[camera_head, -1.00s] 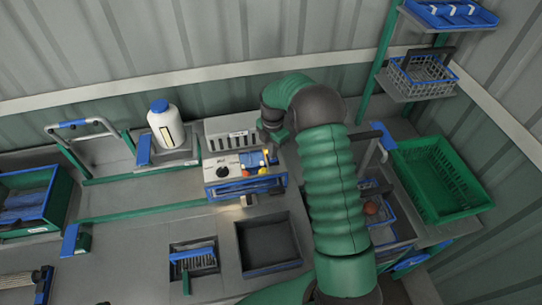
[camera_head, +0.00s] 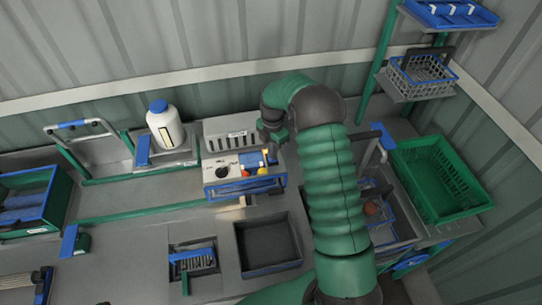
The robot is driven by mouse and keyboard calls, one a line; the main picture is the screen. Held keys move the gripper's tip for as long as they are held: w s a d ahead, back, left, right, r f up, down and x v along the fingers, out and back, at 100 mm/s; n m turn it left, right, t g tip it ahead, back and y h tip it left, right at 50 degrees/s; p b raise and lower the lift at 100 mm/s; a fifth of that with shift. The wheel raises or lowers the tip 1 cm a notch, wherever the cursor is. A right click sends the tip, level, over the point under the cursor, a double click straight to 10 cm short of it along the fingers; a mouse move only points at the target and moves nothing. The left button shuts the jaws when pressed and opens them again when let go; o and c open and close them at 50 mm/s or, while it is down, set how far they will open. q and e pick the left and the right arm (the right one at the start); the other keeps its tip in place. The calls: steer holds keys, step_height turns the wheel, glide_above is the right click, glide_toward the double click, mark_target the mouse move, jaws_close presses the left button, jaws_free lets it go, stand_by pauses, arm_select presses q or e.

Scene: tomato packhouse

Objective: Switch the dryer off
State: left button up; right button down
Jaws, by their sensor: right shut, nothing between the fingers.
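A control box (camera_head: 243,186) with a white top panel and a blue front frame stands on the bench at the centre. I take it for the dryer's control. Its panel carries a black knob (camera_head: 222,172), a red button (camera_head: 246,173) and a yellow button (camera_head: 262,171). My right gripper (camera_head: 269,156) points down at the panel's back right corner, close to the yellow button. It is shut and holds nothing. Whether it touches the panel cannot be told. My left gripper is out of view.
A slotted grey housing (camera_head: 229,127) stands right behind the box. A white bottle (camera_head: 165,130) with a blue cap is to the left. A dark square tray (camera_head: 268,245) lies in front. A green crate (camera_head: 440,180) stands right of my arm, which hides part of the bench.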

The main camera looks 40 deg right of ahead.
steer(key=shift+d+f, duration=0.15)
steer(key=shift+f, duration=0.05)
steer(key=shift+f, duration=0.25)
stand_by(0.3)
steer(key=shift+f+b, duration=0.55)
steer(key=shift+f, duration=0.05)
steer(key=shift+s+a, duration=0.1)
steer(key=shift+a, duration=0.1)
step_height(320, 180, up, 7)
steer(key=p, duration=0.5)
steer(key=shift+r+p, duration=0.1)
steer(key=shift+p, duration=0.2)
